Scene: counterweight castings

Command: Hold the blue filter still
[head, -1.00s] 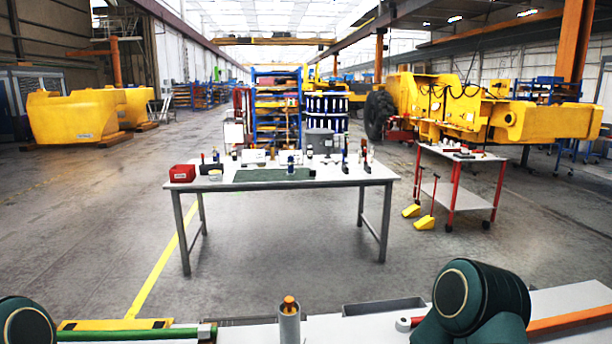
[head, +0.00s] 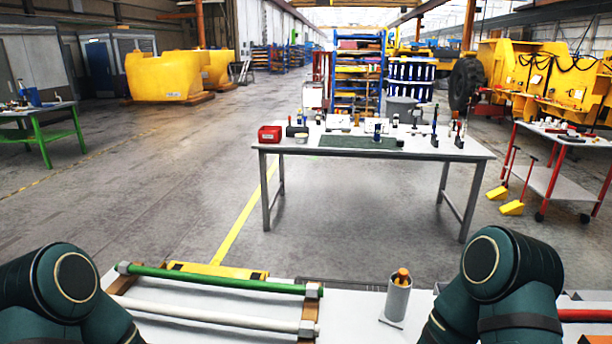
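A small dark blue upright cylinder (head: 377,132), which looks like the blue filter, stands on the grey-topped table (head: 450,150) across the aisle. It is at the back edge of a dark green mat (head: 345,142). It is too small to make out in detail. Only teal links of my two arms show, at the bottom left and bottom right. Neither gripper is in view, and nothing of mine is near the cylinder.
A near bench holds a green bar (head: 220,279), a white bar (head: 215,315) and a grey canister (head: 398,298). A red bin (head: 270,134) is on the far table. A trolley (head: 560,185) and yellow chocks stand right. Open floor lies left.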

